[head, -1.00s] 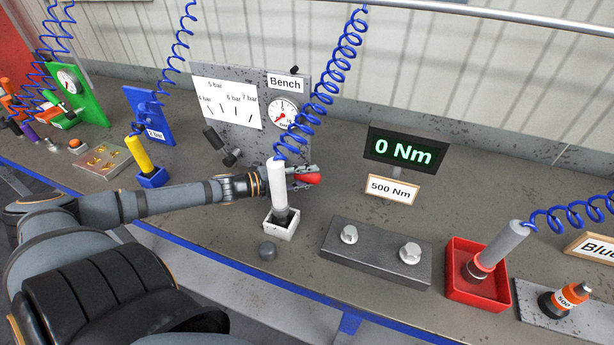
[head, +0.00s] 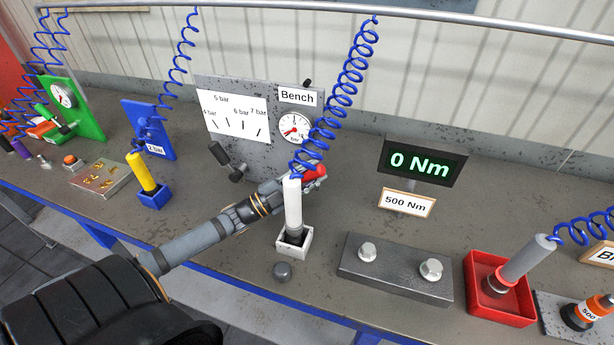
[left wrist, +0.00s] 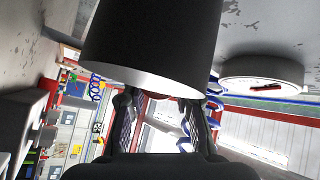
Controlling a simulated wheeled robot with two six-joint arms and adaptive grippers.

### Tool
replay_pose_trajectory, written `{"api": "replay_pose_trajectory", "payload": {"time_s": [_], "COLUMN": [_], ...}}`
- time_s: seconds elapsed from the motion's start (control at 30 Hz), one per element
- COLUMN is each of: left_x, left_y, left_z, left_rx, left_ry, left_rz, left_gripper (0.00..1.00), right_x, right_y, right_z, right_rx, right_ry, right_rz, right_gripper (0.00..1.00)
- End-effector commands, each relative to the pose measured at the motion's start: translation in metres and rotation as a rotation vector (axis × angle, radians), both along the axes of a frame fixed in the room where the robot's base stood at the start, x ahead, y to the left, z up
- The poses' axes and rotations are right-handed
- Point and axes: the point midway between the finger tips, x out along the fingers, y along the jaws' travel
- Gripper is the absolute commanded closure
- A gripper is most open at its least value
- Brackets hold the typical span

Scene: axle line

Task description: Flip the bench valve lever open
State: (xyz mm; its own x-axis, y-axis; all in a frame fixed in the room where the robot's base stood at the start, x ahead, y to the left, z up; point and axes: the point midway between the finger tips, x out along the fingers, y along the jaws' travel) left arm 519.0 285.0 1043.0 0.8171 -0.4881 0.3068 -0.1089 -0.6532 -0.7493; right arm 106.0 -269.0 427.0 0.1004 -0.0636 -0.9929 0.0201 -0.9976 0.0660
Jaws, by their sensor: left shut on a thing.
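The grey Bench panel (head: 268,148) stands on the back of the bench with a round gauge (head: 294,127), its needle low. My left gripper (head: 306,178) is at the panel's lower right, below the gauge. It is shut on a red piece (head: 315,172), which appears to be the valve lever's grip. The lever's pivot is hidden behind the gripper and a blue coil. In the left wrist view, the fingers (left wrist: 167,112) stand either side of a sliver of red, partly hidden by a large dark cylinder (left wrist: 150,45) that I cannot identify. My right gripper is out of view.
A white-handled tool (head: 293,200) on a blue coiled hose (head: 340,90) stands upright in a white holder right by my left forearm. A black handle (head: 220,153) sticks out at the panel's left. A bolt block (head: 395,272) and a red tray (head: 515,312) lie right.

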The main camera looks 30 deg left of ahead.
Motion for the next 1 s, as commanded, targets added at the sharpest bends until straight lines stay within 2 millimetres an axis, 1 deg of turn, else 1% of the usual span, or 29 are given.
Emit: {"api": "replay_pose_trajectory", "payload": {"time_s": [0.2, 0.4, 0.73, 0.97, 1.0], "left_x": [-0.001, -0.001, -0.002, -0.002, -0.002], "left_y": [0.006, 0.009, 0.01, 0.01, 0.01], "left_z": [0.008, 0.011, 0.013, 0.013, 0.013], "left_rx": [-0.118, -0.179, -0.205, -0.205, -0.204], "left_ry": [-0.024, -0.037, -0.044, -0.044, -0.043], "left_rz": [0.005, 0.004, 0.003, 0.003, 0.002], "left_gripper": [1.0, 1.0, 1.0, 1.0, 0.67], "right_x": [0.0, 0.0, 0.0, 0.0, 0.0], "right_y": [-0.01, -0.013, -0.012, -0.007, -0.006], "right_z": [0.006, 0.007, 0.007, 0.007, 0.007], "right_rx": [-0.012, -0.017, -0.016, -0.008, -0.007], "right_ry": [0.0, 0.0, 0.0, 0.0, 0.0], "right_rz": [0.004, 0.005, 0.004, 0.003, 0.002], "right_gripper": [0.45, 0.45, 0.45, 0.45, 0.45]}}
